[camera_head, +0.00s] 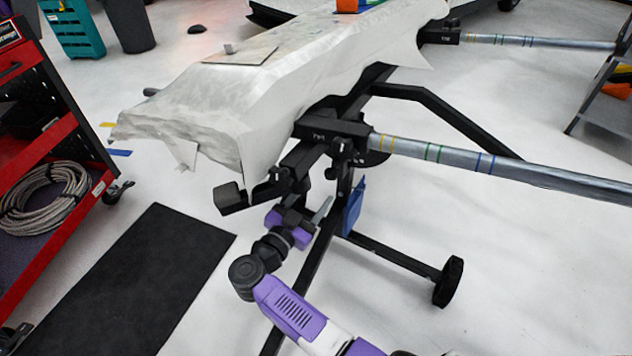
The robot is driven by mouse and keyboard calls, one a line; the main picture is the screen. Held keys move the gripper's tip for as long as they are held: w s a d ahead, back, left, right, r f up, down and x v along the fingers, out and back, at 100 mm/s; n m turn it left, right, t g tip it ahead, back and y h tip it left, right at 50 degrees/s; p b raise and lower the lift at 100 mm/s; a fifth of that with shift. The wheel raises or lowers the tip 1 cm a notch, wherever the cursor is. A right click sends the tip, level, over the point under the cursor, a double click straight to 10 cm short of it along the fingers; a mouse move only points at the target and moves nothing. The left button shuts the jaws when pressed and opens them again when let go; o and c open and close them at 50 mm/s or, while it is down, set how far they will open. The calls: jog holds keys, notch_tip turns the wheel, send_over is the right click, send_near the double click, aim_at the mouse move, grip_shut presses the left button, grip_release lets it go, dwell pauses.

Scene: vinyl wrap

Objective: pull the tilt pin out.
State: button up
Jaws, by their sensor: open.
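The black stand (296,162) holds a long part covered in pale wrap film (215,100). Dark clamps and small knobs (340,148) sit under the part, where the stand's post meets its top bar. I cannot pick out the tilt pin for certain among these small dark parts. My gripper (318,208) is open, just below the clamps and in front of the post. One grey finger shows, pointing up and to the right; the other is not clear. I see nothing between the fingers, and cannot tell whether they touch the stand.
A blue flat piece (354,208) hangs by the post, right of my gripper. Grey tubes with coloured bands (455,156) reach to the right. The stand's foot (448,282) lies lower right. A red cart (60,140) with coiled cable and a black mat (150,285) are left. Floor is clear lower right.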

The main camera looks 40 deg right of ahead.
aim_at(329, 177)
jog(key=b+x, duration=0.2)
jog(key=x, duration=0.4)
jog(key=shift+w+d+f+b, duration=0.1)
jog(key=shift+d+b, duration=0.15)
jog(key=shift+b, duration=0.1)
jog(key=shift+w+d, duration=0.15)
jog(key=shift+d, duration=0.4)
grip_shut()
dwell(0.7)
